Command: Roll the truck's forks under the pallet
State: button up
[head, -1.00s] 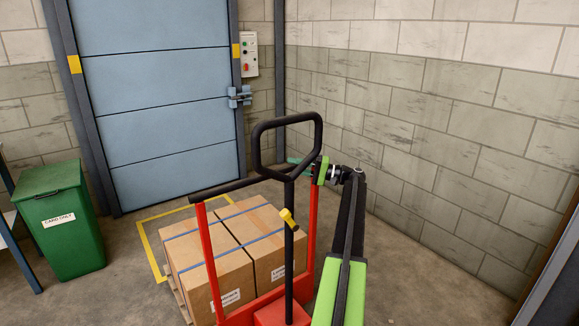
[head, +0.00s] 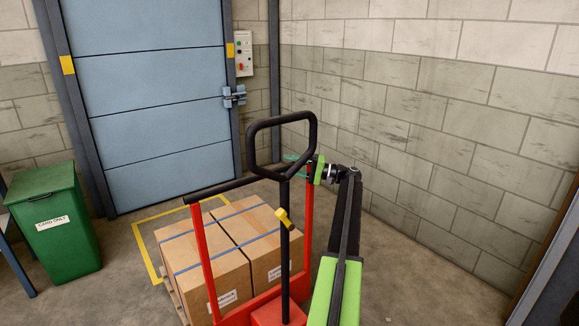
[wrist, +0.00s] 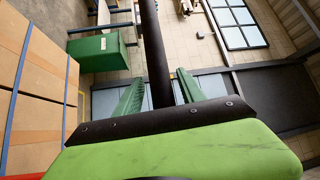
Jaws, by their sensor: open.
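The truck shows in the head view with a red frame (head: 205,262), a black loop handle (head: 283,118) and a yellow lever (head: 284,219). Its forks are hidden behind the frame and load. The pallet (head: 174,295) stands just beyond, mostly covered by strapped cardboard boxes (head: 222,245). My gripper (head: 293,158) is at the right side of the loop handle. In the wrist view my gripper (wrist: 158,85) has its two green fingers apart, with a dark bar (wrist: 153,40) of the truck running between them. Gaps show on both sides of the bar.
A yellow floor outline (head: 140,240) surrounds the pallet area. A green bin (head: 52,215) stands left, beside a blue-grey door (head: 150,110). A control box (head: 243,53) hangs right of the door. A block wall (head: 430,110) closes the right side, with bare floor before it.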

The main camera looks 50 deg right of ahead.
jog(key=b+v, duration=0.1)
jog(key=v, duration=1)
jog(key=shift+s, duration=0.4)
jog(key=shift+d, duration=0.1)
